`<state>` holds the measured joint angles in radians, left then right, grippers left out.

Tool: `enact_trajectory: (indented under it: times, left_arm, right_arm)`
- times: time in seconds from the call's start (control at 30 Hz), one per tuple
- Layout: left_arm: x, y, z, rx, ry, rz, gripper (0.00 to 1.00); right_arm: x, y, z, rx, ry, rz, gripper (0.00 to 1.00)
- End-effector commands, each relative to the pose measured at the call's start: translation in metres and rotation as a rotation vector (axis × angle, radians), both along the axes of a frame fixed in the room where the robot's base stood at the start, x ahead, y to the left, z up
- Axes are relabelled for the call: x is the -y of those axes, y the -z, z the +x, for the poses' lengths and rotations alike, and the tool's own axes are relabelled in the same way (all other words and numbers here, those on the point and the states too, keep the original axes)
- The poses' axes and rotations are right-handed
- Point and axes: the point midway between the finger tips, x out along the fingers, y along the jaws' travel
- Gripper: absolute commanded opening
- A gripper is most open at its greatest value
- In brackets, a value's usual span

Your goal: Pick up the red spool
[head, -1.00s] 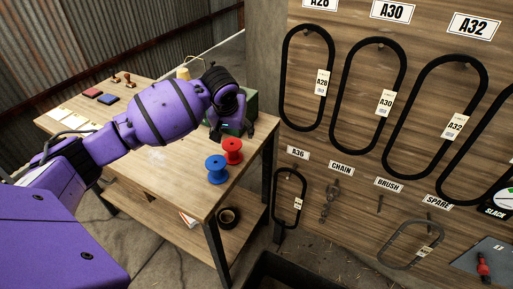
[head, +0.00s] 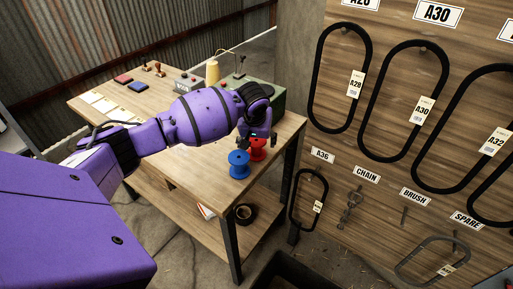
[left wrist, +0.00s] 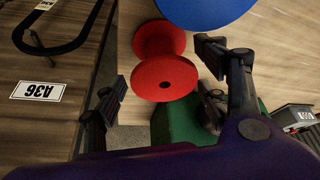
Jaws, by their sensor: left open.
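The red spool (head: 258,150) stands on the wooden table near its right edge, partly hidden behind my left gripper (head: 257,140) in the head view. In the left wrist view the red spool (left wrist: 163,62) lies ahead of the open, empty left gripper (left wrist: 160,90), with one finger to each side of its near end. I cannot tell whether a finger touches it. The blue spool (head: 239,164) stands close beside the red one, on its left and nearer side. It also shows in the left wrist view (left wrist: 205,10). My right gripper is not in view.
A green box (head: 268,96) stands behind the gripper on the table (head: 180,150). Red and blue stamp pads (head: 130,82) lie at the back left. A board with belts (head: 420,110) rises to the right of the table. A black tape roll (head: 243,214) lies on the lower shelf.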

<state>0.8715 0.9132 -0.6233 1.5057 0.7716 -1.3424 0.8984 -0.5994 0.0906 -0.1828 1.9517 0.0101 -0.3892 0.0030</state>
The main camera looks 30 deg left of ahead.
Motion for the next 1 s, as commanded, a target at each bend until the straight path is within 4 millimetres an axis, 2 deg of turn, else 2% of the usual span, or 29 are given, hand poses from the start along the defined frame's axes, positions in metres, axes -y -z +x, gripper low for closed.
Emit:
enact_trajectory:
  times: [0.03, 0.33, 0.57, 0.67, 1.0]
  left_arm:
    - [0.0, 0.0, 0.0, 0.0, 0.0, 0.0, 0.63]
    - [0.0, 0.0, 0.0, 0.0, 0.0, 0.0, 0.24]
    - [0.0, -0.002, 0.0, 0.0, 0.0, 0.0, 0.24]
    - [0.0, -0.011, 0.001, 0.002, 0.0, 0.001, 0.24]
    - [0.0, -0.077, 0.001, 0.004, -0.001, 0.0, 0.24]
  right_arm:
    - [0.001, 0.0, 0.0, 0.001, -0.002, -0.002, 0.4]
    - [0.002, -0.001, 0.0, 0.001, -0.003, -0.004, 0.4]
    - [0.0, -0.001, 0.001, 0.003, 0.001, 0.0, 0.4]
    - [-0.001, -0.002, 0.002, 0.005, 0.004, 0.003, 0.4]
    - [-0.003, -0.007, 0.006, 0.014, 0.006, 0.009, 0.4]
